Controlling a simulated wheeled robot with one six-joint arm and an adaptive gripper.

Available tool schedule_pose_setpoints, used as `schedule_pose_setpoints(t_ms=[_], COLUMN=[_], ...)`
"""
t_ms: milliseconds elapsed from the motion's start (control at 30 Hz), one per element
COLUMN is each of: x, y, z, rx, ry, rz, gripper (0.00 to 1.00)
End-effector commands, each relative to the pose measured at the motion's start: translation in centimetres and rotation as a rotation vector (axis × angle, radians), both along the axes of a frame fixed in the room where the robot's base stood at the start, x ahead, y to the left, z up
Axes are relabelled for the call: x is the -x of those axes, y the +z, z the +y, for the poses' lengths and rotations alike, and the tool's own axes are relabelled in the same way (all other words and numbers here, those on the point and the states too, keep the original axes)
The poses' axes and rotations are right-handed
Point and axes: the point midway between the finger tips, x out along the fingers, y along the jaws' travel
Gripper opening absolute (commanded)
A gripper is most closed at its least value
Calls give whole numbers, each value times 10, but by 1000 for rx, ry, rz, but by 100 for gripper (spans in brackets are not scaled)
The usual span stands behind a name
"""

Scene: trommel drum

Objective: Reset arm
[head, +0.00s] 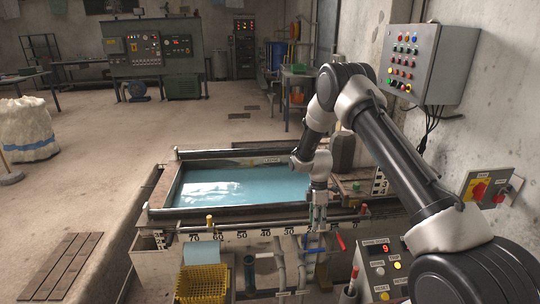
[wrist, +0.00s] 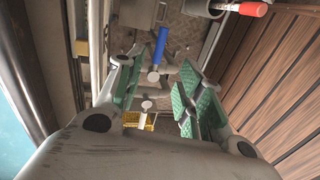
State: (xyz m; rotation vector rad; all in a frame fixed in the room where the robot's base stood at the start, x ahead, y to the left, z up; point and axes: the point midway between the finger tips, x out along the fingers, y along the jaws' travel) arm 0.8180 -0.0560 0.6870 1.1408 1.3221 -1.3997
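My gripper (head: 318,212) points down at the front rim of the tank (head: 160,190), near its right end, in the head view. The tank holds blue-green liquid. In the wrist view my gripper (wrist: 160,92) has its green-padded fingers spread apart, with nothing held between them. Beyond the fingers are a blue-handled valve (wrist: 162,45) and pale pipe fittings; whether the fingertips touch anything is unclear. My arm reaches in from the lower right and bends down over the tank's right end.
A yellow basket (head: 202,284) sits below the tank front. A red lever (head: 341,242) is close right of my gripper. A button panel (head: 383,270) stands at lower right. A grey control box (head: 408,64) hangs on the right wall near my arm. The floor left is mostly open.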

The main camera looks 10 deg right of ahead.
Motion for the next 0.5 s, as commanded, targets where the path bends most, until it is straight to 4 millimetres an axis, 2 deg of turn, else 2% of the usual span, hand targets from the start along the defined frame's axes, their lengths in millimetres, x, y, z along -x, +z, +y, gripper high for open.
schedule_pose_setpoints(t_ms=[100, 167, 233, 300, 500], x=[8, 26, 54, 73, 107], y=[0, -3, -3, 17, 94], z=[-1, -4, -9, -13, -24], rx=[37, 72, 124, 170, 253], ry=[-151, -251, -372, -495, -767], rz=[26, 67, 122, 147, 146], gripper=[37, 37, 37, 37, 37])
